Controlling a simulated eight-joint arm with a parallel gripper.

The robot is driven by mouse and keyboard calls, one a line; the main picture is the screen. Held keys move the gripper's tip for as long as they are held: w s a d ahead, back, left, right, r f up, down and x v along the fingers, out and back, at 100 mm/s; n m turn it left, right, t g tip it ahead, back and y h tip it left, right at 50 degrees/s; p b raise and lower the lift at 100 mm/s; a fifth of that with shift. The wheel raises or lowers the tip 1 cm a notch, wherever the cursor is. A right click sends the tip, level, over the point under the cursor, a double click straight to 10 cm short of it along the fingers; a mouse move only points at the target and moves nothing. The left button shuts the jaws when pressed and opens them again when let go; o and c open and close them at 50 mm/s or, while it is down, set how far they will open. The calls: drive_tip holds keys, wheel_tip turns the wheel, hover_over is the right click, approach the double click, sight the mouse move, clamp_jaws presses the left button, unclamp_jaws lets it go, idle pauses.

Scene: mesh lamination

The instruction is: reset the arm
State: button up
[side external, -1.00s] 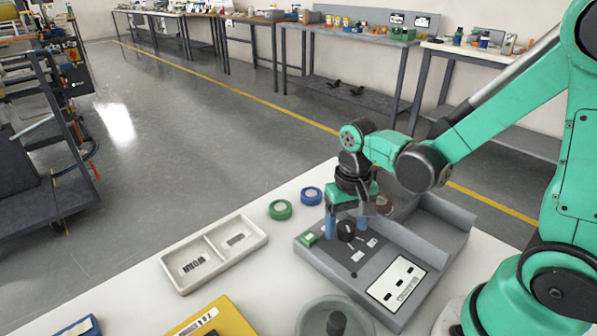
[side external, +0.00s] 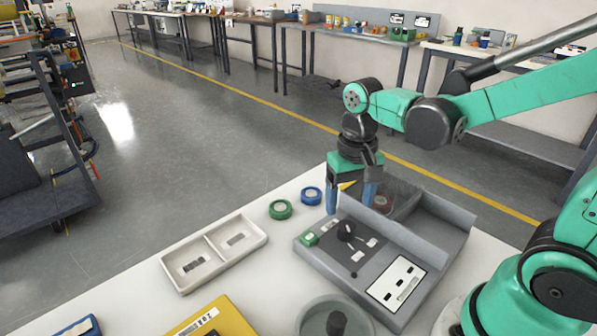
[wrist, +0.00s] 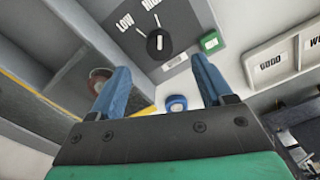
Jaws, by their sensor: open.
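My gripper (side external: 351,207) is open and empty, with its two blue fingers pointing down above the back edge of the grey machine (side external: 322,262). In the wrist view the open fingers (wrist: 160,72) stand apart with nothing between their tips. A black knob (side external: 346,230) sits on the machine's panel, just in front of the fingers and clear of them; it also shows in the wrist view (wrist: 159,43) by the LOW and HIGH labels.
A green roll (side external: 280,209) and a blue roll (side external: 311,195) lie left of the machine. A two-compartment white tray (side external: 214,228), a yellow item (side external: 212,318) and a round grey container (side external: 305,322) stand nearby. A reddish-brown round item (side external: 383,203) lies in the machine's walled bay.

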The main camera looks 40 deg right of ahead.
drive_tip(key=shift+r, duration=0.1)
drive_tip(key=r+n+t, duration=0.1)
drive_tip(key=t, duration=0.1)
drive_tip(key=a+r+n+t, duration=0.1)
drive_tip(key=r+n+t, duration=0.1)
drive_tip(key=shift+s, duration=0.15)
drive_tip(key=n+t, duration=0.1)
drive_tip(key=r+n+t, duration=0.1)
drive_tip(key=t, duration=0.1)
drive_tip(key=shift+a+r, duration=0.25)
drive_tip(key=shift+a, duration=0.15)
idle(0.6)
